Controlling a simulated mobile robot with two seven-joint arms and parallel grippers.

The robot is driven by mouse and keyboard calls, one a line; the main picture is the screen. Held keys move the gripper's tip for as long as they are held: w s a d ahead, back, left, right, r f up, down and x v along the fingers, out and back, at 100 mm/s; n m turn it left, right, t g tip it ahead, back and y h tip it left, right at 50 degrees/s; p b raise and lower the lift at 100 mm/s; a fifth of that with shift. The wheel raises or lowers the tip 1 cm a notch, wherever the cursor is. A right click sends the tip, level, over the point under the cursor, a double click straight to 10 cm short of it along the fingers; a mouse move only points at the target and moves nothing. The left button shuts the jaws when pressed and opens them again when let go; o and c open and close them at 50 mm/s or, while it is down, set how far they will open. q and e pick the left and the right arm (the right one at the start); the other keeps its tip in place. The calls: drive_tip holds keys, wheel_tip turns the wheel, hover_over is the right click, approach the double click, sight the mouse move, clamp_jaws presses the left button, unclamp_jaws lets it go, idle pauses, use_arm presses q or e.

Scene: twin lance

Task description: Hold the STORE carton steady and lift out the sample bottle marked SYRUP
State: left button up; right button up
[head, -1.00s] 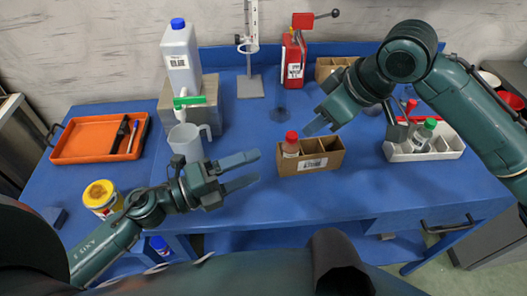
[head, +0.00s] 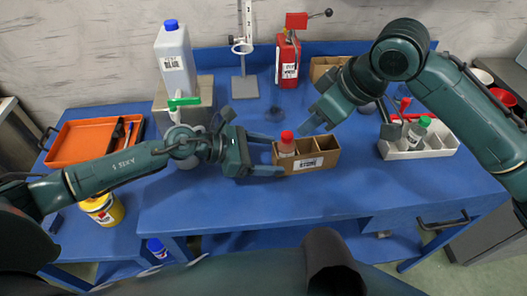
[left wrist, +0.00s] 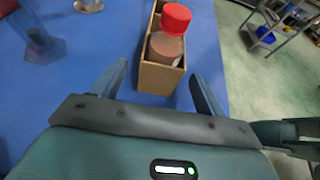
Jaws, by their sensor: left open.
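The brown carton (head: 325,157) stands on the blue table with a STORE label on its front. A bottle (head: 286,149) with a red cap stands in its left compartment; its marking is not readable. The bottle (left wrist: 165,47) also shows in the carton's near end in the left wrist view. My left gripper (head: 279,156) is open at the carton's left end. In the left wrist view its fingers lie on either side of that end, with gaps. My right gripper (head: 317,120) is above and behind the carton, pointing down-left; its finger gap is unclear.
An orange tray (head: 85,145), a yellow tin (head: 103,209) and a large blue-capped bottle (head: 175,55) are at left. A red device (head: 288,60) stands behind. Table in front is clear.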

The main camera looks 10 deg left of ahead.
sight(292, 157)
use_arm(q)
drive_tip(key=x, duration=0.6)
drive_tip(key=shift+d, duration=0.25)
drive_tip(key=shift+c, duration=0.4)
drive_tip(key=c, duration=1)
drive_tip(key=shift+o, duration=0.2)
